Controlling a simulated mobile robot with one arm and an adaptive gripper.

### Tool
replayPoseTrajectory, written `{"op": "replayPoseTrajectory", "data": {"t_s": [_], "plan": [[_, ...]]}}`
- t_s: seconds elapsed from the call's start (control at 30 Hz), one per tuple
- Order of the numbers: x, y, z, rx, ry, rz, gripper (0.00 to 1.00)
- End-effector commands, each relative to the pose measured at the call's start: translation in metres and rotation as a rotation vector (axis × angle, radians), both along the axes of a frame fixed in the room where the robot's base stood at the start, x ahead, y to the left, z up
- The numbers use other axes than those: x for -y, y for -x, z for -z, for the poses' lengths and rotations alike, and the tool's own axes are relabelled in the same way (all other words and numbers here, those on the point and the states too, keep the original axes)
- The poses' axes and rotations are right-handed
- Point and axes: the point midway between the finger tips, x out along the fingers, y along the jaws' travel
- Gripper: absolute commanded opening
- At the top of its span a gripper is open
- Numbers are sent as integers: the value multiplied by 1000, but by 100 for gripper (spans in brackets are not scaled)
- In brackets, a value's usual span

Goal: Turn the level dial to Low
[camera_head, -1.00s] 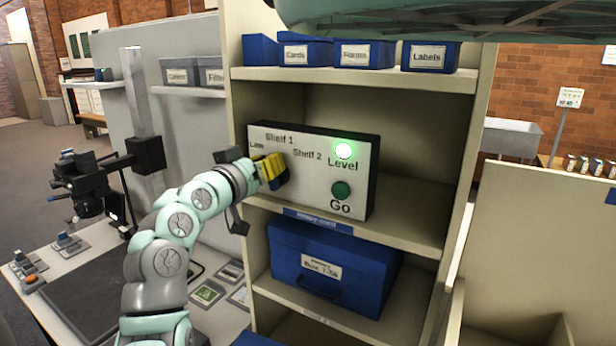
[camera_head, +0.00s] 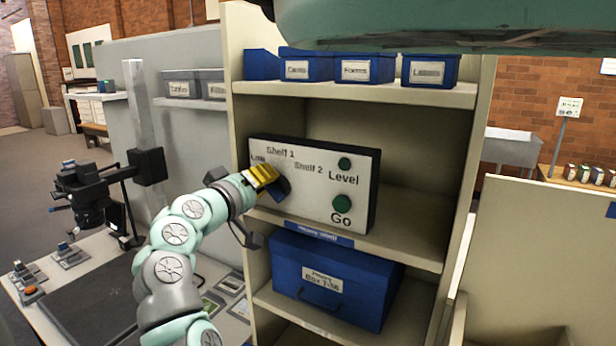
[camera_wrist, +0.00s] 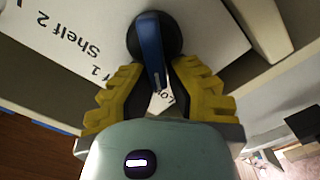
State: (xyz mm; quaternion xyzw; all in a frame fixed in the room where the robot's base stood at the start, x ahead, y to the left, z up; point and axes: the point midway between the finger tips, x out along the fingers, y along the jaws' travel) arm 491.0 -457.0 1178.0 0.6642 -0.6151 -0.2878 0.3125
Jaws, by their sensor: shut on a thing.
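A white control panel (camera_head: 312,205) with a black frame stands on the shelf, printed Shelf 1, Shelf 2, Level and Go. The dial (camera_wrist: 150,45) is a dark round base with a blue bar across it. In the wrist view the bar's near end, with a small white mark, lies beside a partly hidden label starting "Lo" (camera_wrist: 166,98). My gripper (camera_head: 272,180) has its yellow fingers shut on the dial, one finger each side of the bar in the wrist view (camera_wrist: 158,92). The Level lamp (camera_head: 344,163) is dark green and unlit.
A green Go button (camera_head: 342,204) sits low on the panel. A blue labelled box (camera_head: 335,275) stands on the shelf below, and small blue boxes (camera_head: 368,64) on the shelf above. A beige panel (camera_head: 545,265) stands at the right.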

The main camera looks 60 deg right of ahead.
Motion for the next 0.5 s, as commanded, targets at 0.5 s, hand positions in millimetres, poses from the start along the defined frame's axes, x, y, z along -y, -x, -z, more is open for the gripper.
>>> {"op": "replayPoseTrajectory", "data": {"t_s": [0.5], "plan": [[3, 4, 11, -15, -27, 13, 24]]}}
